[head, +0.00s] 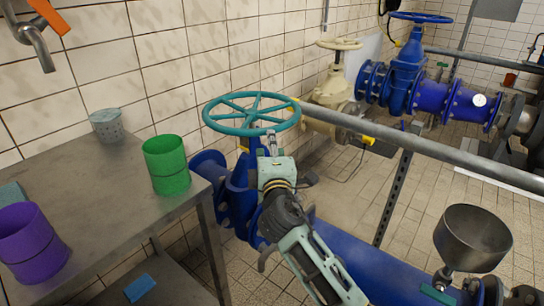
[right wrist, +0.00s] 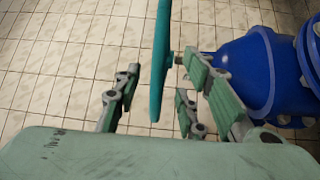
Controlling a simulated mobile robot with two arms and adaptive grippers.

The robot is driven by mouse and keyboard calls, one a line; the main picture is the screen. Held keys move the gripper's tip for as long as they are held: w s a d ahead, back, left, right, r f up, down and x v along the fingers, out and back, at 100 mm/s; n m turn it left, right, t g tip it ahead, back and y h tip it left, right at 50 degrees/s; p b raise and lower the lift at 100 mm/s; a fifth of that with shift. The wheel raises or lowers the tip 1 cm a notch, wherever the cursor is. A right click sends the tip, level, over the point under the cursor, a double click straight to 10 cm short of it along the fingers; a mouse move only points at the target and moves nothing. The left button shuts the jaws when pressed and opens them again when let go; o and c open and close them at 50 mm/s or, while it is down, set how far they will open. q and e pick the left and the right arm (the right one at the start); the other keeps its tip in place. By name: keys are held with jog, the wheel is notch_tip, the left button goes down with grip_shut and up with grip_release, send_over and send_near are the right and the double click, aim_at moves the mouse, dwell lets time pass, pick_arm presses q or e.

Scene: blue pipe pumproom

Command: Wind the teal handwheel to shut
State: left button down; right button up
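The teal handwheel (head: 232,130) is a spoked wheel lying roughly flat above a blue valve (head: 240,185) in the middle of the head view. My right gripper (head: 272,140) reaches up from below to the near side of its rim. In the right wrist view the teal rim (right wrist: 160,60) shows edge-on and passes between the spread fingers of my right gripper (right wrist: 163,98). Gaps show on both sides of the rim, so the fingers are open around it, not clamped. My left gripper is in neither view.
A metal table (head: 100,180) at the left bears a green cup (head: 166,165), a purple cup (head: 32,243) and a grey perforated cup (head: 106,125). A grey rail (head: 420,144) runs behind the wheel to the right. A metal funnel (head: 472,238) stands at lower right.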

jog(key=shift+s+d+f, duration=0.1)
jog(key=shift+s+d, duration=0.1)
jog(key=shift+s, duration=0.9)
jog(key=shift+s+d+f, duration=0.1)
jog(key=shift+s+d, duration=0.05)
jog(key=shift+s, duration=0.9)
